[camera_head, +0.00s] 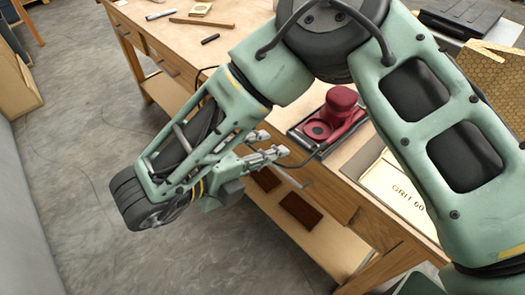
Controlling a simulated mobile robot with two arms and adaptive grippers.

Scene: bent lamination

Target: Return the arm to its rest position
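My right arm fills the upper right and bends down to the left in the head view. Its green links show black inserts and a black, wheel-like joint at the lower left. My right gripper (277,144) is in front of the workbench's (235,62) near edge, beside the red sander. Its two grey fingers point right with a gap between them, and nothing shows between them. My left gripper is not in view.
A red sander (338,110) sits in a dark tray on the bench. A "GRIT 60" box (398,190) lies right of it. Brown pads (300,211) rest on the lower shelf. Grey floor (75,130) is clear at left.

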